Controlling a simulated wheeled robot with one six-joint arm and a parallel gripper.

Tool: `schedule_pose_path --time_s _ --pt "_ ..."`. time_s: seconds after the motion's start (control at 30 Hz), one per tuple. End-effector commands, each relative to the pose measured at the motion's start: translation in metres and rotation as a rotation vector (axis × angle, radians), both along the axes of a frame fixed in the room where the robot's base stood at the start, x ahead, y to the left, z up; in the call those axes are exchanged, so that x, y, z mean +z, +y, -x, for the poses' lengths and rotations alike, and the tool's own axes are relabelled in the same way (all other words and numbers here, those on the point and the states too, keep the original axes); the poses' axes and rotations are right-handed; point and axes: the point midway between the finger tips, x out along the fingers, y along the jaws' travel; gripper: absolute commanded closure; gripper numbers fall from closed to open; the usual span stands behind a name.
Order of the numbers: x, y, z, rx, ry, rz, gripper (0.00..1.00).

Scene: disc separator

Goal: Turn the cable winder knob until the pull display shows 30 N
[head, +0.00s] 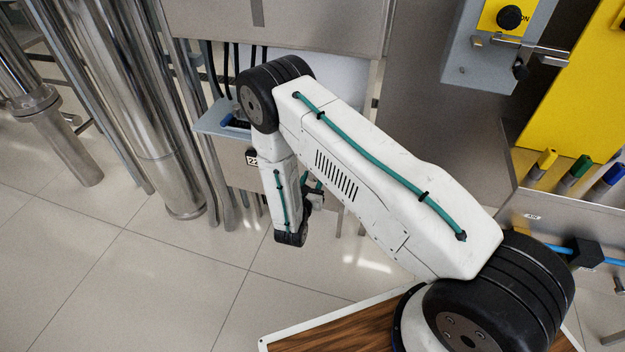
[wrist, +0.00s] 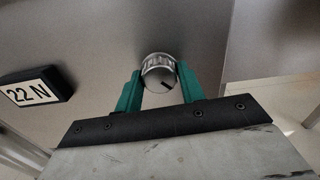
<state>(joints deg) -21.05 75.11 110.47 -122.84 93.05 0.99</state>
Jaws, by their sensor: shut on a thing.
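In the wrist view the cable winder knob (wrist: 159,72) is a round metallic knob with a ribbed rim and a dark mark on its face. My gripper (wrist: 159,85) has green fingers on either side of the knob and is shut on it. The pull display (wrist: 36,92) to the left of the knob reads 22 N. In the head view the display (head: 252,157) shows partly behind my arm, with "22" visible. The knob and my fingertips are hidden there by my arm.
A small grey shelf (head: 213,119) sticks out left of my wrist. Vertical steel pipes (head: 150,110) stand at the left. At the right are a grey box with a black knob (head: 509,17) and coloured yellow, green and blue handles (head: 576,169). The tiled floor (head: 150,270) is open.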

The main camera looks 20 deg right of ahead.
Motion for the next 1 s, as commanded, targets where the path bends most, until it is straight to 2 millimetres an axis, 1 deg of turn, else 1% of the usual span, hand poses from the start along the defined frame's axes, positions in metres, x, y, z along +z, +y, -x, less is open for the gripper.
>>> schedule_pose_path --time_s 0.6,0.8,1.0 --pt "-0.0002 0.0005 0.0000 -0.001 -0.258 -0.357 0.84" --pt "-0.0002 0.0005 0.0001 -0.001 -0.318 -0.439 0.84" --pt "-0.0002 0.0006 0.0000 -0.001 -0.349 -0.482 0.84"
